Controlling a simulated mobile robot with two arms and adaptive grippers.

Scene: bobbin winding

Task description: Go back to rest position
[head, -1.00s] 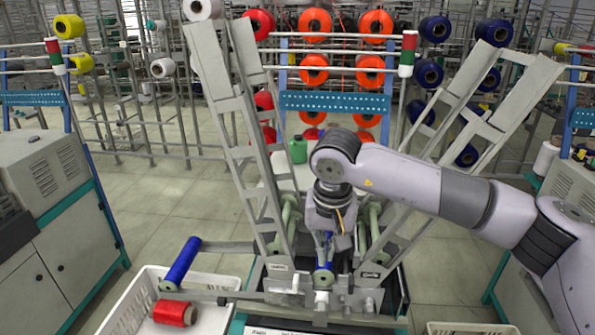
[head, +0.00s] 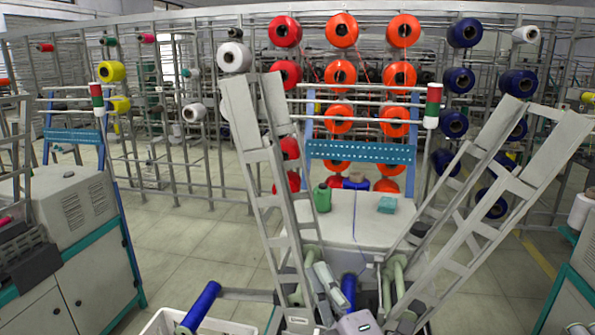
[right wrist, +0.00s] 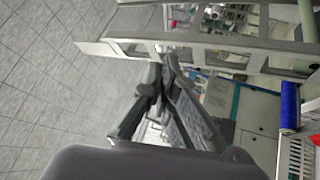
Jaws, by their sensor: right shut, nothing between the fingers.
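My right gripper (right wrist: 168,62) shows in the right wrist view with its fingers together and nothing between them. Grey floor and pale machine frame bars lie beyond the fingers. A blue bobbin (head: 348,288) sits low in the middle of the machine. My left gripper is out of view.
A white crate (head: 158,324) is cut off at the bottom left. Tall slanted frames (head: 262,170) flank the machine. Grey cabinets stand left and right, with open floor between.

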